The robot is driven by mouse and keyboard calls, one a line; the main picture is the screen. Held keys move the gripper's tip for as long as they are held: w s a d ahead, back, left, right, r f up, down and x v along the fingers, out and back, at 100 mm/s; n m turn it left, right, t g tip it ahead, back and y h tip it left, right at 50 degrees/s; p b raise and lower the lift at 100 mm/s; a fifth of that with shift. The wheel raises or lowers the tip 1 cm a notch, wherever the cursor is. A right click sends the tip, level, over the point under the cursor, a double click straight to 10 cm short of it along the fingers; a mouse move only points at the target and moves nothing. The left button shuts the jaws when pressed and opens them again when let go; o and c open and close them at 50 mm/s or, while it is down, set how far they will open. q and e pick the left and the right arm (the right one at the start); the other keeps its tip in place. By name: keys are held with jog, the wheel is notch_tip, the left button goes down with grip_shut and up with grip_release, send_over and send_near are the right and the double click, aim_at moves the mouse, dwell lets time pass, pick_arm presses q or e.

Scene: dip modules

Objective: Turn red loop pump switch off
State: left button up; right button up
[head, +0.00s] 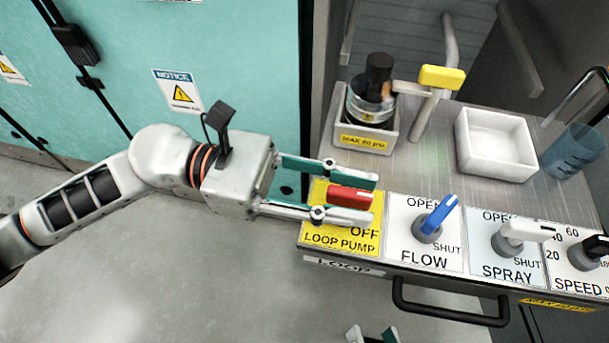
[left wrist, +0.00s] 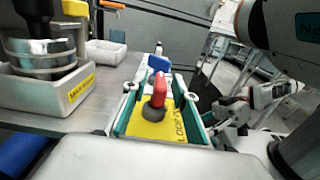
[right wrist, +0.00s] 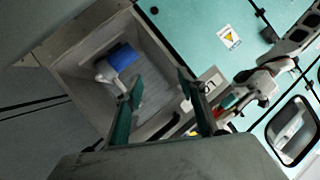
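The red loop pump switch (head: 350,193) sits on a yellow panel (head: 341,243) with "OFF" and "LOOP PUMP" printed on it. Its handle points right in the head view; any label beyond it is hidden by my fingers. My left gripper (head: 372,199) is open, with one finger on each side of the red handle. In the left wrist view the red handle (left wrist: 159,88) stands between the spread fingers (left wrist: 160,102), with gaps on both sides. My right gripper (right wrist: 163,96) is open and empty, away from the switch; its tips (head: 372,335) show at the head view's bottom edge.
Blue FLOW (head: 436,217), white SPRAY (head: 520,234) and black SPEED (head: 590,252) knobs stand right of the switch. A bar handle (head: 450,313) juts below the panel. A pot holder (head: 362,135), yellow-handled tap (head: 441,77) and white tray (head: 490,171) stand behind.

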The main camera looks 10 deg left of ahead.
pick_arm(q)
jog(key=a, duration=1.2)
jog(key=shift+w, duration=0.1)
